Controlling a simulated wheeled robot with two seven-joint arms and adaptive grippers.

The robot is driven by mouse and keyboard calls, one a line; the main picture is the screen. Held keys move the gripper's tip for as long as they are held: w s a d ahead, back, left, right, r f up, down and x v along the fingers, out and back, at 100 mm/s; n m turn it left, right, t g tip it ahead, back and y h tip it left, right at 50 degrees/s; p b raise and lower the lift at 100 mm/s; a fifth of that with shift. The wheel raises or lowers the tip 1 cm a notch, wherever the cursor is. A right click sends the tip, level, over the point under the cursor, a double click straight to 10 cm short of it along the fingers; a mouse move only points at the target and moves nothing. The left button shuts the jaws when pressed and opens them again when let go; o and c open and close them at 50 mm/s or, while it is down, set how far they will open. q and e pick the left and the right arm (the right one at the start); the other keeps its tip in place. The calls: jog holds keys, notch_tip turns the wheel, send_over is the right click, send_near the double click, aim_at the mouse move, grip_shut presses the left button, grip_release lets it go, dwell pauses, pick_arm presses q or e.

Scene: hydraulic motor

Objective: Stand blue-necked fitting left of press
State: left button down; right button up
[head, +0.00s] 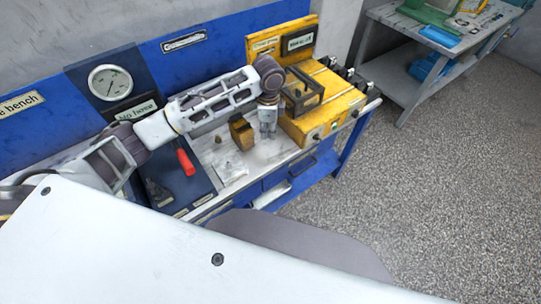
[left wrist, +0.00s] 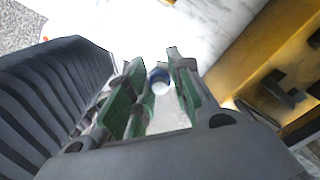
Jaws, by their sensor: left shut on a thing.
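The yellow press (head: 318,122) stands at the right end of the workbench and shows at the right of the left wrist view (left wrist: 232,62). My left gripper (head: 267,132) points down just left of the press, over the pale bench top. In the left wrist view its green-padded fingers (left wrist: 160,98) are closed around the blue-necked fitting (left wrist: 158,74), whose blue ring shows between the fingertips. The fitting's lower part is hidden, so I cannot tell whether it touches the bench. My right gripper is out of view.
A small yellow-brown block (head: 241,133) stands on the bench left of my gripper. A dark mat (head: 180,183) with a red-handled tool (head: 186,161) lies further left. A pressure gauge (head: 110,82) is at the back. A grey side table (head: 420,60) stands at far right.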

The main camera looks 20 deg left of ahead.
pick_arm(q)
jog(key=shift+s+d+f+m, duration=0.1)
jog(key=shift+d+f+m, duration=0.15)
jog(key=shift+m, duration=0.7)
jog(key=shift+s+d+f+m, duration=0.1)
jog(key=shift+f+m, duration=0.2)
jog(key=shift+m, duration=0.65)
send_over(270, 155)
jog(key=shift+d+f, duration=0.1)
jog(key=shift+f, duration=3)
jog(key=shift+f, duration=1.9)
jog(key=c, duration=1.3)
grip_release()
jog(key=shift+f, duration=0.15)
